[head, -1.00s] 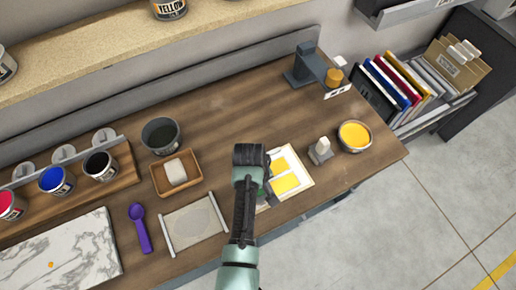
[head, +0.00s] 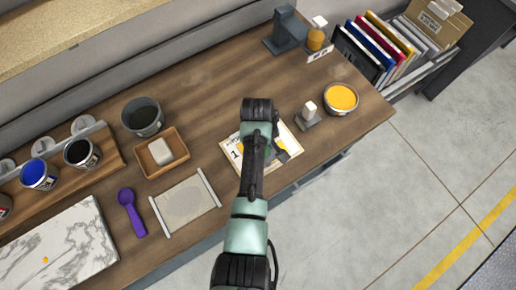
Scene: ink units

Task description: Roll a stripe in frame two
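A pale sheet (head: 230,149) with a printed "1" lies on the bench under my arm. Yellow patches show on it beside my wrist, but most of its frames are hidden, and I cannot tell which is frame two. My arm's end is over the sheet. My gripper is mostly hidden behind the wrist; a dark piece (head: 283,155) shows at its right, and I cannot tell if it is a finger or a held tool. I cannot make out a roller in my grip. An open tub of yellow ink (head: 341,98) stands right of the sheet.
A small white block on a grey base (head: 308,116) stands between sheet and tub. A grey stand (head: 287,32) is behind. Left are a wooden tray with a pale block (head: 162,152), a dark pot (head: 143,117), a screen (head: 185,202), a purple scoop (head: 131,212) and a marble slab (head: 60,250).

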